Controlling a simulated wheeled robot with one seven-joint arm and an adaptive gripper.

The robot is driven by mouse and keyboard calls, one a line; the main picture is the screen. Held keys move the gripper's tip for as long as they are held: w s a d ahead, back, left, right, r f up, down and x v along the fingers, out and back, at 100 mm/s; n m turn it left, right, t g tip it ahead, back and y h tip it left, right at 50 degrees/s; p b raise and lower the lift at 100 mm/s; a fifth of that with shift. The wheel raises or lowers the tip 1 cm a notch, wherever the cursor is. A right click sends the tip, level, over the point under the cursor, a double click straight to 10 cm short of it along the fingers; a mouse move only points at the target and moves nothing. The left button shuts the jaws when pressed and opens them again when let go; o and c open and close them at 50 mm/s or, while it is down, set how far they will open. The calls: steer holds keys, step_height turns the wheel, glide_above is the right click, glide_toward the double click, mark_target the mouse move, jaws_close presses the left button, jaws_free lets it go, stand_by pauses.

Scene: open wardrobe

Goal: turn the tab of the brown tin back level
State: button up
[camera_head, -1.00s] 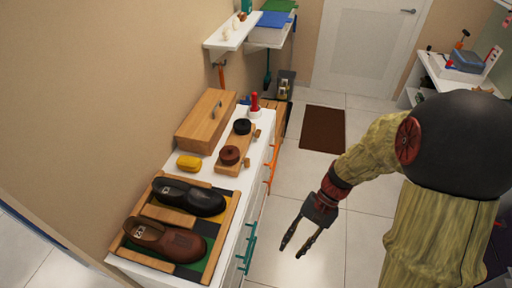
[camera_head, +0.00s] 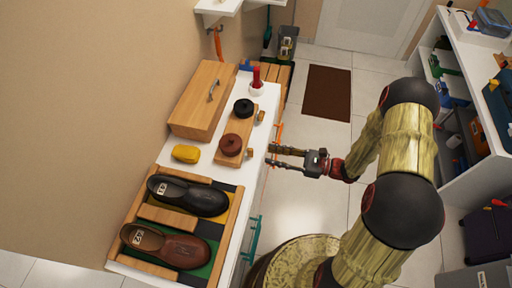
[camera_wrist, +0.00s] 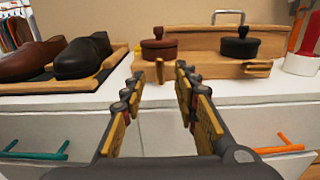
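The brown tin (camera_head: 231,145) sits at the near end of a wooden stand (camera_head: 237,133) on the white cabinet top; it also shows in the wrist view (camera_wrist: 159,49). Its small wooden tab (camera_wrist: 160,70) stands upright on the stand's front face; it also shows in the head view (camera_head: 250,153). The black tin (camera_wrist: 240,46) has a tab (camera_wrist: 257,67) that lies level. My gripper (camera_head: 270,155) is open and empty at the cabinet's front edge. In the wrist view its fingertips (camera_wrist: 160,74) flank the brown tin's tab, apparently still short of it.
A brown and a black shoe (camera_head: 188,195) lie on a wooden tray left of the stand in the wrist view. A yellow object (camera_head: 186,153), a wooden box (camera_head: 203,97) and a red-topped item (camera_head: 257,80) stand nearby. Orange and teal handles (camera_wrist: 35,154) jut from the drawers below.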

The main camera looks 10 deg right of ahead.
mark_target(250, 153)
steer(key=b+x, duration=0.1)
steer(key=x, duration=0.6)
steer(key=shift+a+f, duration=0.15)
steer(key=shift+c, duration=0.2)
steer(key=c, duration=0.7)
jaws_close()
